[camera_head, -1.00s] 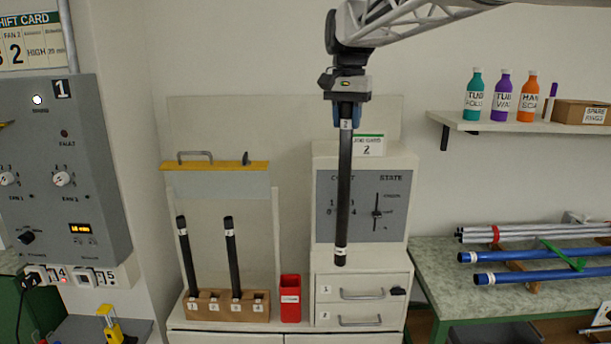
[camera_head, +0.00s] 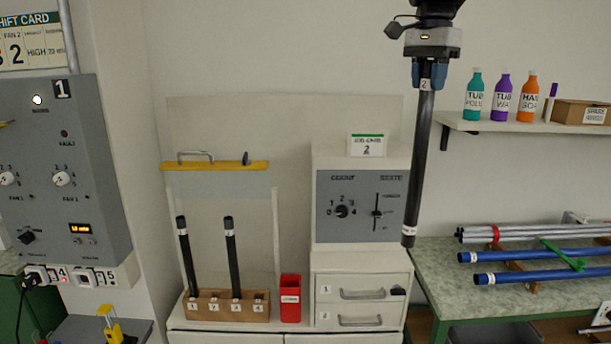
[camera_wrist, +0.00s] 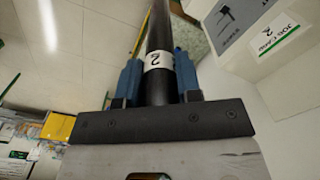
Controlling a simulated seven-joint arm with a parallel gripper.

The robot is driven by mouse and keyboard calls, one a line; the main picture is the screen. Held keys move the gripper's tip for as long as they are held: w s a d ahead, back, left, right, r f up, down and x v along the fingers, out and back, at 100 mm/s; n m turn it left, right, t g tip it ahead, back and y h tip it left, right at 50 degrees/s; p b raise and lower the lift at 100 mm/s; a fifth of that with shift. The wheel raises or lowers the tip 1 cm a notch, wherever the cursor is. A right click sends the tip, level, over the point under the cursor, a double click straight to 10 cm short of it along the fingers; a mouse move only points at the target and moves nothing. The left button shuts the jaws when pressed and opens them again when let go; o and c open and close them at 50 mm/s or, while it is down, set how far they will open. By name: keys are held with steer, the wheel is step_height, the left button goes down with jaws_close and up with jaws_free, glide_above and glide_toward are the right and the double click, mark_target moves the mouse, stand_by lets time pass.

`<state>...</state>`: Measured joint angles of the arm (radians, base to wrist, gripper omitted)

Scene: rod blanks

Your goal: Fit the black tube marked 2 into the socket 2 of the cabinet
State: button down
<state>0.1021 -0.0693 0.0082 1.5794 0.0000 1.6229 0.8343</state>
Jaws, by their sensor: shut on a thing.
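A wooden block (camera_head: 212,312) with numbered places stands on the left part of the cabinet (camera_head: 270,334). Two other black tubes (camera_head: 187,258) (camera_head: 232,258) stand in it. The block's numbers are too small to read surely.
A clear panel with a yellow bar (camera_head: 215,166) rises behind the block. A red bin (camera_head: 290,298) stands to its right. The drawer unit (camera_head: 325,276) carries a grey dial panel (camera_head: 330,190) and a job card (camera_head: 367,145). A bottle shelf (camera_head: 480,126) and bench (camera_head: 450,270) are at right.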

steer(key=w+d+r, duration=0.2)
steer(key=d, duration=1.2)
steer(key=w+d+f, duration=0.3)
steer(key=d+f, duration=0.6)
steer(key=d, duration=0.5)
steer(key=w+d+f, duration=0.2)
steer(key=d+f, duration=0.7)
steer(key=d, duration=0.5)
steer(key=s+d+f, duration=0.2)
steer(key=d+f, duration=0.8)
steer(key=s+d+f+n, duration=0.1)
steer(key=s+f, duration=0.2)
steer(key=f, duration=0.5)
steer(key=s+d+f+n, duration=0.1)
steer(key=s+f, duration=0.3)
steer(key=f, duration=0.4)
steer(key=shift+d+n, duration=0.4)
steer(key=shift+d, duration=0.2)
